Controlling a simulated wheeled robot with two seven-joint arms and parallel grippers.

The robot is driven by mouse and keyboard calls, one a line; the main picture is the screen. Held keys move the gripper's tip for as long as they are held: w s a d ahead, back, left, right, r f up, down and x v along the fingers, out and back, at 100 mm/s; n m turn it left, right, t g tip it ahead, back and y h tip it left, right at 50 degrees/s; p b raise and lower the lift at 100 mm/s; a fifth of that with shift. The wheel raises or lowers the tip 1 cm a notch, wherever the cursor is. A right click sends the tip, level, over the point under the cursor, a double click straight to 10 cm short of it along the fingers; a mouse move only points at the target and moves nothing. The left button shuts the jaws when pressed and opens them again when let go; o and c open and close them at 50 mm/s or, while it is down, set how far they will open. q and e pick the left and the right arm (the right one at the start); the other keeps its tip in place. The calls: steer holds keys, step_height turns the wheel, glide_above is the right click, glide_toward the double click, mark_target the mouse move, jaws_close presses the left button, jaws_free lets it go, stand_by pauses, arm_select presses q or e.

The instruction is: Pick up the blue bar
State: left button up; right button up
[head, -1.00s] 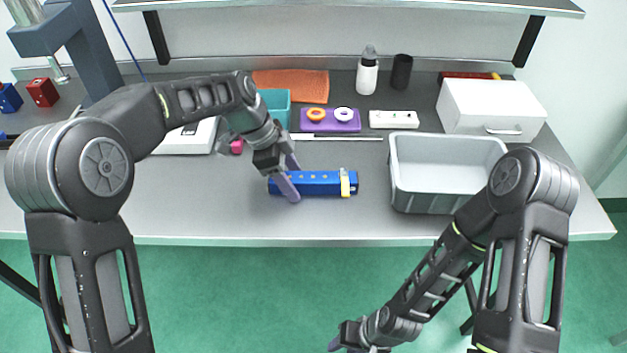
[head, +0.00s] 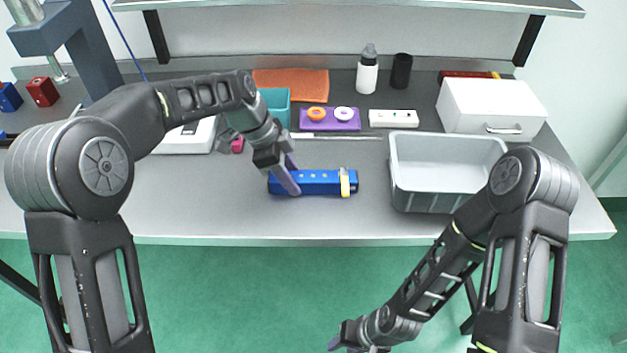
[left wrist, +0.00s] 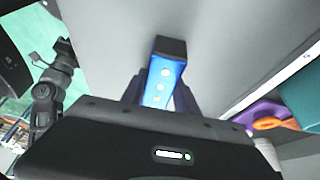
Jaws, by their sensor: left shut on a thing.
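The blue bar (head: 322,182) lies on the grey table with a row of small light dots on it and a yellow band near its right end. My left gripper (head: 288,178) is shut on the bar near its left end. In the left wrist view the blue bar (left wrist: 164,80) sits between the two fingers (left wrist: 160,92), with its dark end pointing away. The bar appears to rest on the table; I cannot tell any gap beneath it. My right gripper (head: 340,345) is low at the bottom edge, in front of the table, with its fingertips partly cut off.
A grey bin (head: 428,202) stands right of the bar. Behind are a purple block with rings (head: 330,126), a white power strip (head: 393,119), a teal box (head: 276,105) and a white drawer box (head: 490,108). The table front is clear.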

arm_select(q)
jaws_close()
steer(key=shift+r, duration=0.15)
step_height(320, 180, up, 10)
steer(key=shift+f+b, duration=0.1)
steer(key=shift+b, duration=0.35)
steer(key=shift+o, duration=2.1)
jaws_free()
jaws_close()
